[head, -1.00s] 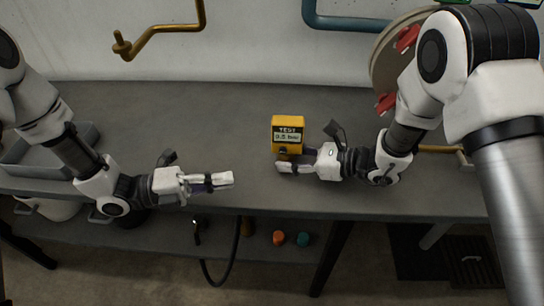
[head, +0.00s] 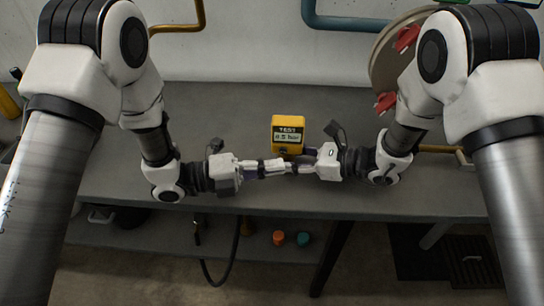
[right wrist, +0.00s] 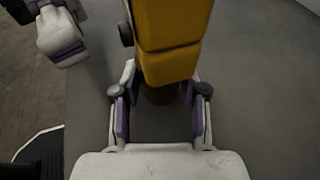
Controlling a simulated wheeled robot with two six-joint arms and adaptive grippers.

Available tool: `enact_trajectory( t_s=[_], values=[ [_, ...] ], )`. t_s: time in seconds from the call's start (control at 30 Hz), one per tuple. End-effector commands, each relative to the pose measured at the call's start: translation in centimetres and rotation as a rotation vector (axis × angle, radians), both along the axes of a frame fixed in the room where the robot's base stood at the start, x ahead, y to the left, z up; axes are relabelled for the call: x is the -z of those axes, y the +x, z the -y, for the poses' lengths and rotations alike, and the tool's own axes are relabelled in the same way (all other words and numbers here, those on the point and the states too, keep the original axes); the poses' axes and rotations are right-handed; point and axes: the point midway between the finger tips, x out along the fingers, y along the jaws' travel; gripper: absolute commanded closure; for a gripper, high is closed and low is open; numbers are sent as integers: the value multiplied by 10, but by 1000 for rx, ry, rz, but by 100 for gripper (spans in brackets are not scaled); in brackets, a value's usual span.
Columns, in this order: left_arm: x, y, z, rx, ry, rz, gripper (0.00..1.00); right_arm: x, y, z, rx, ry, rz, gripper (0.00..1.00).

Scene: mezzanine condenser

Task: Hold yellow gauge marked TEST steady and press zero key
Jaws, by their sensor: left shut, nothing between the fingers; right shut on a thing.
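My left gripper (head: 280,167) is shut and empty in front of the gauge, close to the right fingers. It also shows at upper left in the right wrist view (right wrist: 64,42). The zero key cannot be made out.
The grey bench (head: 230,115) is clear behind and beside the gauge. A round panel with red handles (head: 385,102) stands at the back right. Orange (head: 279,238) and teal (head: 303,239) items lie on the lower shelf. Pipes run along the wall.

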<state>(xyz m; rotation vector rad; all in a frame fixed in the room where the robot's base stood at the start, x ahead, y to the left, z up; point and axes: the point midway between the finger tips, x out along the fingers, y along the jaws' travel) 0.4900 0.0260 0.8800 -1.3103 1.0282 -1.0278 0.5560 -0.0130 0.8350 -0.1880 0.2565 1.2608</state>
Motion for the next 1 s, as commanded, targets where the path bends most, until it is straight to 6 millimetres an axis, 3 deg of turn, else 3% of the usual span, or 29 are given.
enact_trajectory(
  t_s=[0.2, 0.53, 0.73, 1.0],
  values=[
    [0, 23, -1, -1, 0, 0, 100, 0, 0, 0, 0, 0, 0, 77],
    [0, 25, -1, 0, 1, -1, 100, 0, 0, 0, 0, 0, 0, 77],
    [0, 42, -1, -1, 0, -1, 100, 0, 0, 0, -1, 0, 0, 74],
    [0, 42, -1, -2, 1, -1, 100, 0, -1, -1, -4, 0, 0, 74]
  ],
)
